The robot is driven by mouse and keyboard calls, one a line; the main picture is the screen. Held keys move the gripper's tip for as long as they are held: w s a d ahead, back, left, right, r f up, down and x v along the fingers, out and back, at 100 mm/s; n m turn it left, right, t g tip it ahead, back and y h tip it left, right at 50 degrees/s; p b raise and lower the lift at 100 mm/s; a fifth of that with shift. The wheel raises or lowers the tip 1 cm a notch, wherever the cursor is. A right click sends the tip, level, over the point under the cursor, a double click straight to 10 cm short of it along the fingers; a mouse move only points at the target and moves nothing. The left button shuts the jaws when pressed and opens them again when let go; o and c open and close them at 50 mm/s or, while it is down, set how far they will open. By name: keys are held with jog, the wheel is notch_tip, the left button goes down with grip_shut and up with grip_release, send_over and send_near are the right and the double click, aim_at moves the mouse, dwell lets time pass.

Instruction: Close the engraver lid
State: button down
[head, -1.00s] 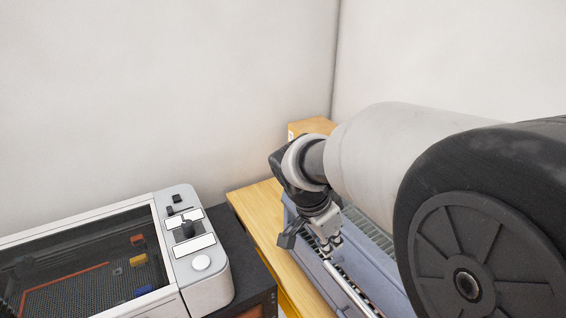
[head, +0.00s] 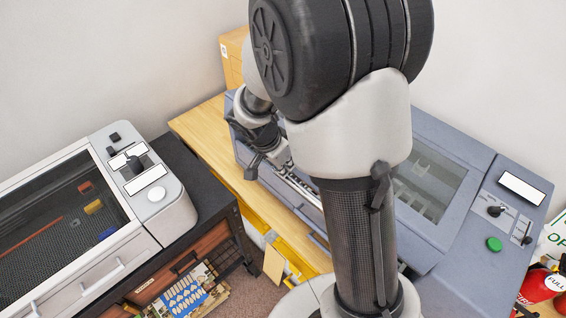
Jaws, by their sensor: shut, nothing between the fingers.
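Two lidded machines are in the head view, and I cannot tell by a label which is the engraver. The blue-grey machine (head: 455,250) has a lid with a clear window (head: 432,185), which looks low or down. My arm covers its middle, so I cannot tell if the lid is fully shut. A pale handle bar (head: 306,190) runs along its front edge. My gripper (head: 287,167) is shut and empty, close to that bar; contact is unclear. The white-grey machine (head: 178,205) at left has a dark window lid (head: 55,230) that looks down.
A wooden bench (head: 205,125) holds the blue-grey machine. A cardboard box (head: 232,55) stands at the back. A dark cabinet (head: 205,185) carries the left machine. Red containers (head: 540,285) stand at lower right. Clear floor (head: 255,290) shows between the benches.

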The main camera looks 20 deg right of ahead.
jog(key=shift+d+f, duration=0.15)
jog(key=shift+f, duration=0.25)
